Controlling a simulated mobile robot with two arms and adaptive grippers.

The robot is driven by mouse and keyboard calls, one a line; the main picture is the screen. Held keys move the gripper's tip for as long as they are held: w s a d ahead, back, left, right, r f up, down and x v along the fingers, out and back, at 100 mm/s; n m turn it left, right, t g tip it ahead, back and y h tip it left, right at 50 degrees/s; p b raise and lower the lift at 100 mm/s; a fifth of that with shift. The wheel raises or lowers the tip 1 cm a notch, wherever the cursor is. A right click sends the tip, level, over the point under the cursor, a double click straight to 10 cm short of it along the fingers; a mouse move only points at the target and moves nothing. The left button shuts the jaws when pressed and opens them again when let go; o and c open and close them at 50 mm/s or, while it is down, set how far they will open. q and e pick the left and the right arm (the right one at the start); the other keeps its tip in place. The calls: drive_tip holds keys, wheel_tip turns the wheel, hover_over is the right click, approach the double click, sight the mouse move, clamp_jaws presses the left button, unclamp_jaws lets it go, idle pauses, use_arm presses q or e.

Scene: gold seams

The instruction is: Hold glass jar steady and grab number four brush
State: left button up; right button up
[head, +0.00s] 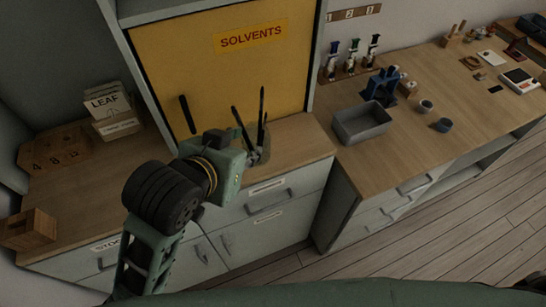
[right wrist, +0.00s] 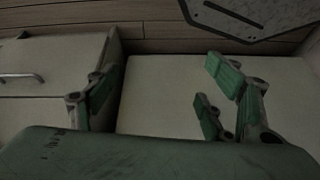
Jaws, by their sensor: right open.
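My left gripper (head: 256,153) reaches from the left over the counter below the yellow cabinet. Its fingers are at the base of a group of thin dark brushes (head: 262,108) that stand upright or slightly tilted. The glass jar is hard to make out there; the gripper covers part of that spot, and I cannot tell whether the fingers touch it or are closed. No number is readable on the brushes. My right gripper (right wrist: 160,100) shows in the right wrist view, its green-padded fingers wide apart with nothing between them, over pale cabinet surfaces.
The yellow SOLVENTS cabinet (head: 220,70) stands behind the brushes. A grey bin (head: 362,124) sits on the right counter, near a dark blue rack (head: 380,88) and small cups.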

sight(266, 154)
drive_tip(key=w+a+r+m+t+y, duration=0.1)
drive_tip(key=w+a+r+t+y, duration=0.4)
drive_tip(key=w+a+r, duration=0.95)
drive_tip(key=w+a+r+m+t+y, duration=0.1)
drive_tip(key=a+r+m+t, duration=0.25)
drive_tip(key=r, duration=0.95)
drive_tip(key=a+r+m+t, duration=0.3)
drive_tip(key=a+r+m, duration=0.2)
drive_tip(key=r, duration=0.9)
drive_tip(key=w+d+r+n+y, duration=0.1)
drive_tip(key=w+d+n, duration=0.2)
drive_tip(key=w+n, duration=0.1)
drive_tip(key=w+d+r+n+g+y, duration=0.1)
drive_tip(key=w+d+n, duration=0.1)
drive_tip(key=w+n, duration=0.2)
drive_tip(key=w+d+r+n+g+y, duration=0.1)
drive_tip(key=w+d+n, duration=0.2)
drive_tip(key=n, duration=0.3)
drive_tip(key=shift+w+d+r+n+y, duration=0.3)
drive_tip(key=shift+w+d+n+y, duration=0.1)
drive_tip(key=shift+w, duration=0.55)
drive_tip(key=x, duration=0.7)
drive_tip(key=shift+w+a+f, duration=0.1)
drive_tip(key=shift+a, duration=0.05)
drive_tip(key=shift+c, duration=0.4)
